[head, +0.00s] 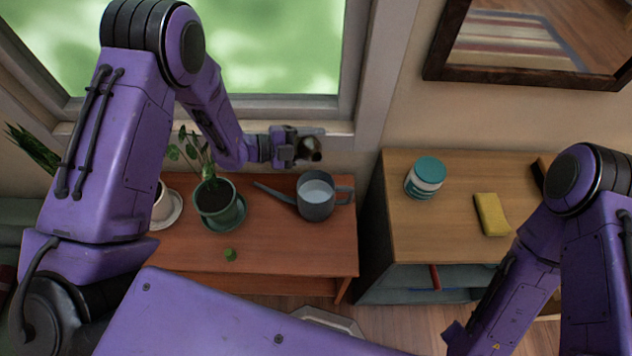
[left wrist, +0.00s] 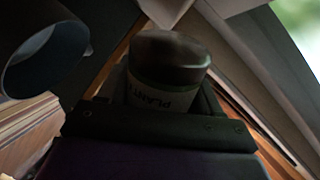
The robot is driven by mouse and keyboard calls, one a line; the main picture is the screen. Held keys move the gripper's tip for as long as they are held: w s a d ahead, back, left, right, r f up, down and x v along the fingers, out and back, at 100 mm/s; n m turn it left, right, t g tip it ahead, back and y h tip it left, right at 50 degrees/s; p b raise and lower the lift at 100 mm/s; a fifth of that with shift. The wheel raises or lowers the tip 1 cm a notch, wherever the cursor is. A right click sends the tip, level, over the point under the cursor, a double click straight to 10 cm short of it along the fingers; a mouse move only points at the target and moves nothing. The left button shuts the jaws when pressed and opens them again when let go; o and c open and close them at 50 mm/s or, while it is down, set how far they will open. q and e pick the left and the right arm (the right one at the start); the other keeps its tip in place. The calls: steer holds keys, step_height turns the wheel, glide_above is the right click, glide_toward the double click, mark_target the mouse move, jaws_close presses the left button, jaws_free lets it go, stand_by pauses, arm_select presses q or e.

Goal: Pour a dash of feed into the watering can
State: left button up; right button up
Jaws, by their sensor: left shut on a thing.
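The grey watering can (head: 318,208) stands upright on the wooden bench, spout to the left and handle to the right, with pale liquid showing inside. My left gripper (head: 296,147) is shut on a small dark feed bottle (head: 311,151), held above and behind the can in the head view. The bottle lies tilted over, its dark end to the right. In the left wrist view the bottle (left wrist: 168,65) sits between the fingers, with a pale label reading "PLANT". The can's round rim (left wrist: 45,60) shows at the left there. No stream is visible. My right gripper is out of view.
A potted plant (head: 217,205) on a green saucer and a white pot (head: 163,205) stand left of the can. A small green thing (head: 230,254) lies in front. A teal-lidded jar (head: 425,178) and yellow sponge (head: 491,214) sit on the right cabinet. A window is behind.

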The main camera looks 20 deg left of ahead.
arm_select(q)
steer(key=shift+w+a+f+m, duration=0.1)
steer(key=shift+f+m, duration=0.15)
steer(key=shift+m, duration=0.45)
stand_by(2.0)
steer(key=shift+w+a+r+m+t+y+b, duration=0.25)
steer(key=shift+r+m+t+y+b, duration=0.15)
steer(key=shift+r+m+y+b, duration=0.15)
stand_by(2.1)
steer(key=shift+f+m+b, duration=0.15)
steer(key=shift+m+b, duration=0.15)
steer(key=shift+m, duration=0.05)
stand_by(1.0)
